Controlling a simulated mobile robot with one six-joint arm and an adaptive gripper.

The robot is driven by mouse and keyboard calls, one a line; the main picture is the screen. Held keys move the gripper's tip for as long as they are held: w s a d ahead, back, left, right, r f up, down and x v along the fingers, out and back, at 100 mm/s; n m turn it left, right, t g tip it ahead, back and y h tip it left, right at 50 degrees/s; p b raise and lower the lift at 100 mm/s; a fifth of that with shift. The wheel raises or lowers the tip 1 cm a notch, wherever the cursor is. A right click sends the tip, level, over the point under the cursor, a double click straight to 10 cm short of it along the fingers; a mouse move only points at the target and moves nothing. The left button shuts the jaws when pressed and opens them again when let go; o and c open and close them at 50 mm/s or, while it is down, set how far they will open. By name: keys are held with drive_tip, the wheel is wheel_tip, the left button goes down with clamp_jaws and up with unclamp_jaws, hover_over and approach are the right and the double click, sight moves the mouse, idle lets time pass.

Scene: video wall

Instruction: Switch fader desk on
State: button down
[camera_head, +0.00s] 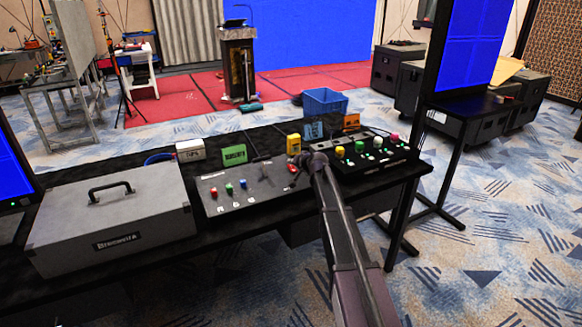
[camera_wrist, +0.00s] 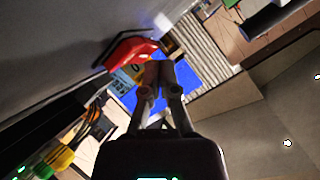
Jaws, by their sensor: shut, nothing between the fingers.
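A grey control panel (camera_head: 232,204) with red, green and blue knobs lies on the black table. A black panel (camera_head: 378,157) with several coloured knobs and lit green buttons sits to its right. I cannot read which one is the fader desk. A red switch (camera_head: 293,168) is at the grey panel's right end. In the wrist view, the red switch (camera_wrist: 130,50) stands out from a grey face, just left of my fingertips. My gripper (camera_wrist: 159,70) is shut and empty, with a small apparent gap to the switch. In the head view, my gripper (camera_head: 300,160) partly covers the panel's right end.
A grey case (camera_head: 110,218) with a black handle stands left on the table (camera_head: 150,262). Small label cards, including a green one (camera_head: 233,155), and a yellow box (camera_head: 294,144) stand behind the panels. A blue crate (camera_head: 324,102) is beyond the table.

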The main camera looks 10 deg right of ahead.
sight(293, 170)
drive_tip(key=shift+f, duration=0.25)
idle(0.6)
drive_tip(key=shift+s+a+f+b, duration=0.25)
drive_tip(key=shift+b, duration=0.55)
idle(0.8)
drive_tip(key=shift+r+p, duration=0.25)
drive_tip(key=shift+p, duration=0.3)
drive_tip(key=shift+w+d+r, duration=0.1)
drive_tip(key=shift+w+r, duration=0.1)
drive_tip(key=shift+w, duration=0.05)
drive_tip(key=shift+s+d+r+p, duration=0.1)
drive_tip(key=shift+s+r+p, duration=0.15)
drive_tip(key=shift+r+p, duration=0.6)
drive_tip(key=shift+s+d+r+p, duration=0.1)
drive_tip(key=shift+s+r+p, duration=0.1)
drive_tip(key=shift+r+p, duration=0.65)
drive_tip(key=shift+s+d+r+p, duration=0.1)
drive_tip(key=shift+s+r+p, duration=0.15)
drive_tip(key=shift+r+p, duration=0.55)
drive_tip(key=shift+f, duration=0.1)
